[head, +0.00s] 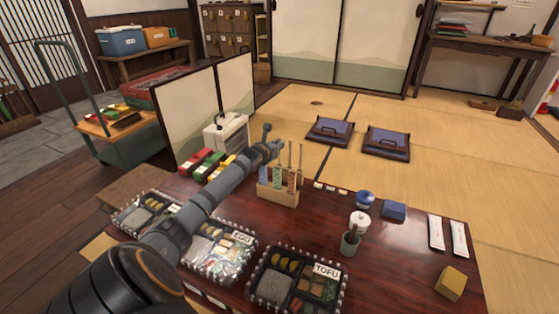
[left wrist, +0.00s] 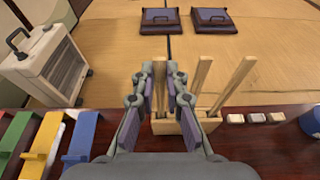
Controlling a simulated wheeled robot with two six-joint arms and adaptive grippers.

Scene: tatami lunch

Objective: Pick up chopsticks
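A light wooden holder (head: 277,197) stands on the dark red table with several chopsticks (head: 300,157) upright in it. Coloured patterned panels or sleeves show at its top. My left gripper (head: 268,147) is just above the holder's left end. In the left wrist view, my left gripper (left wrist: 160,76) has its two fingers apart, with one pale chopstick set (left wrist: 159,72) showing in the gap; I see no clear contact. Two more chopstick sets (left wrist: 202,74) lean to the right of the fingers, outside them. My right gripper is not in view.
Bento boxes (head: 295,280) line the table's near side.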

